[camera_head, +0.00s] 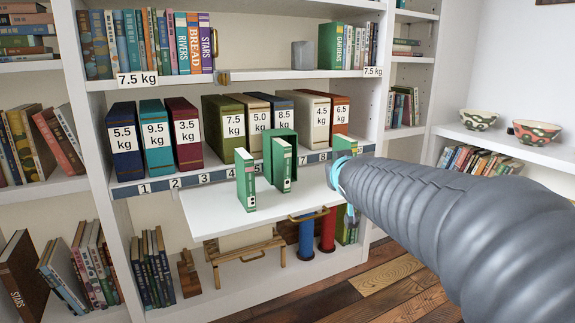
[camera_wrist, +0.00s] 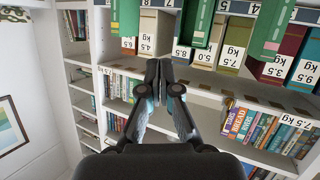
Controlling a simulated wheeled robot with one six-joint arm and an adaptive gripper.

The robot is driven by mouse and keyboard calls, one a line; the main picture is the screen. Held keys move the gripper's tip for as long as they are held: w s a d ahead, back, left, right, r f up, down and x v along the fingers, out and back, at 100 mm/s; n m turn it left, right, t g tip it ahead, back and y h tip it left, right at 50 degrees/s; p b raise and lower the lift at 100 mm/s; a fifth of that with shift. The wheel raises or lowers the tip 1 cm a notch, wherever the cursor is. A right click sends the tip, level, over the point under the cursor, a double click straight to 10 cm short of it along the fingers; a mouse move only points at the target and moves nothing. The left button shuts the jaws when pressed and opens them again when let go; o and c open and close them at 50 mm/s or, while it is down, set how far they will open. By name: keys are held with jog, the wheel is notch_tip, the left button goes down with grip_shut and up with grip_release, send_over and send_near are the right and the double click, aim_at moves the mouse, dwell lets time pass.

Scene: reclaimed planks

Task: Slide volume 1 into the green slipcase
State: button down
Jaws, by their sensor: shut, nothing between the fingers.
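The green slipcase (camera_head: 267,150) stands upright on the white pull-out board, its dark green walls around a lighter green volume (camera_head: 283,168) that juts out at the front. A second green volume (camera_head: 245,182) stands upright and apart, left of the slipcase. A third green volume (camera_head: 344,145) stands to the right, partly hidden by my arm. The spine numbers are too small to read, so I cannot tell which is volume 1. In the wrist view, my gripper (camera_wrist: 160,68) is shut and empty, its fingertips below the upside-down green volumes at the top edge.
The white board (camera_head: 225,215) has free room at its front left. Behind it, a row of weight-labelled books (camera_head: 232,125) stands above a numbered strip (camera_head: 217,176).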

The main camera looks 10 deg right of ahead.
jog(key=w+n+t+y+b, duration=0.2)
jog(key=w, duration=0.7)
jog(key=n+t+y+b, duration=0.1)
jog(key=n+y, duration=0.2)
jog(key=y, duration=0.2)
send_near(284, 143)
jog(key=shift+x, duration=1.85)
jog(key=shift+p+x, duration=2.25)
jog(key=shift+x, duration=0.9)
jog(key=shift+s+f, duration=0.1)
jog(key=shift+f, duration=0.05)
